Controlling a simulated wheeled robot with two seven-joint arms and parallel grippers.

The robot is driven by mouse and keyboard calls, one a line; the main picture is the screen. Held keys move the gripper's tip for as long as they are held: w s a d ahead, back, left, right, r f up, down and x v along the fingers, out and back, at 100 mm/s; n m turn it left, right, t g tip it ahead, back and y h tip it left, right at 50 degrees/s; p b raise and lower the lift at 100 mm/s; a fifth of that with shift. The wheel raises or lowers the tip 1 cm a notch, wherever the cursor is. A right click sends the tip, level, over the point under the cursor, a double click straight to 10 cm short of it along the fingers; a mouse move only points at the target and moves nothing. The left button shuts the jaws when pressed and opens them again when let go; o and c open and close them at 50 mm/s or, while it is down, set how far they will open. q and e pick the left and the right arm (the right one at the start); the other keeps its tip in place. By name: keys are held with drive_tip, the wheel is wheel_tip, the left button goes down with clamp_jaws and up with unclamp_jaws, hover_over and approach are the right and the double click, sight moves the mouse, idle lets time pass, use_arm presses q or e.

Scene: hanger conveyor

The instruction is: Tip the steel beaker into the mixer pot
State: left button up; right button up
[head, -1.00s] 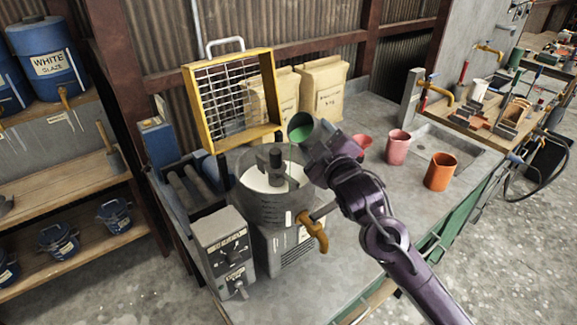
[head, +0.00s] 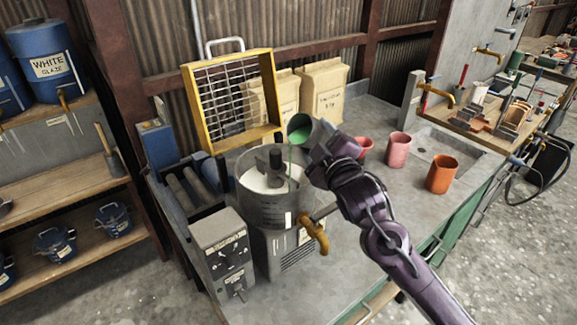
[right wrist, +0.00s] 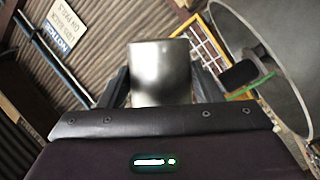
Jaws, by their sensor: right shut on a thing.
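The steel beaker (head: 300,129) is tilted, its mouth toward the left, and shows green inside. My right gripper (head: 320,150) is shut on it, to the right of and above the mixer pot. In the right wrist view the beaker's shiny wall (right wrist: 161,72) sits between the fingers. The mixer pot (head: 270,214) is a grey round vessel with pale contents and a dark central stirrer. How much is left in the beaker is hidden. My left gripper is out of view.
A control box (head: 222,255) and a yellow tap (head: 316,235) are at the pot's front. A yellow-framed rack (head: 232,103) and paper sacks (head: 322,92) stand behind. A red bowl (head: 366,148), pink cup (head: 398,146) and orange cup (head: 441,174) stand on the bench to the right.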

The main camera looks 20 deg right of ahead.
idle(0.3)
drive_tip(key=shift+f+n+b, duration=0.1)
drive_tip(key=shift+n+b, duration=0.3)
drive_tip(key=shift+b, duration=0.35)
drive_tip(key=shift+n+t+b, duration=0.3)
drive_tip(key=shift+b, duration=0.05)
drive_tip(key=shift+f+n+b, duration=0.15)
drive_tip(key=shift+n+b, duration=0.35)
drive_tip(key=shift+b, duration=0.2)
idle(0.8)
drive_tip(key=shift+a+f+n+t+b, duration=0.15)
drive_tip(key=shift+n+t+b, duration=0.25)
drive_tip(key=shift+n+b, duration=0.35)
idle(0.6)
drive_tip(key=shift+f+b, duration=0.1)
drive_tip(key=shift+b, duration=0.55)
drive_tip(key=shift+n+y, duration=0.3)
drive_tip(key=shift+n, duration=0.05)
